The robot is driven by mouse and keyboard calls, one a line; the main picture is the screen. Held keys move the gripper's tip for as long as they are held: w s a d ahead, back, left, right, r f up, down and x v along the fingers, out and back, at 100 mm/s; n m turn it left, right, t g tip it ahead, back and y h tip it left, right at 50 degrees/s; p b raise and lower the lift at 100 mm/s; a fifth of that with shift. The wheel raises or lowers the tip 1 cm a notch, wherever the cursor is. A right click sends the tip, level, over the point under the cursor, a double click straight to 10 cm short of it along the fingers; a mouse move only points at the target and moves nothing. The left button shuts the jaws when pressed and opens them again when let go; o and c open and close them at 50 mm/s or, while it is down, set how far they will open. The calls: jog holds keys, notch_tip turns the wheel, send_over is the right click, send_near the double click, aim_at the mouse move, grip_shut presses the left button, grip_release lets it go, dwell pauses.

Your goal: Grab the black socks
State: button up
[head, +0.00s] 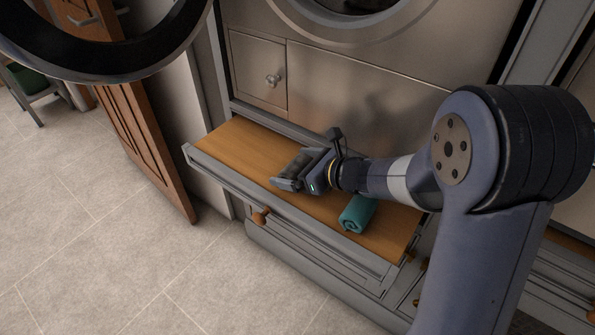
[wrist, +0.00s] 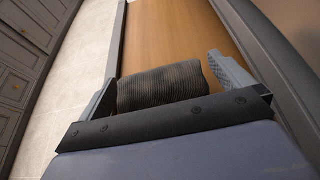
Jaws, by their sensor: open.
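The black socks (wrist: 160,86) show in the wrist view as a dark ribbed roll lying on the wooden drawer bottom. My gripper (wrist: 165,85) is open, with one finger on each side of the socks. The left finger is close to the roll's left end, and the right finger is close to its right end; I cannot tell whether either touches. In the head view my gripper (head: 290,179) is low over the open drawer (head: 235,143), and the socks (head: 297,165) are mostly hidden by it.
A rolled teal cloth (head: 357,213) lies in the drawer to the right of my gripper. The left part of the drawer is clear. A brown door (head: 145,125) stands open at the left. A washing machine door hangs open at the top left.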

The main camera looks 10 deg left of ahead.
jog(key=shift+a, duration=0.1)
jog(key=c, duration=1)
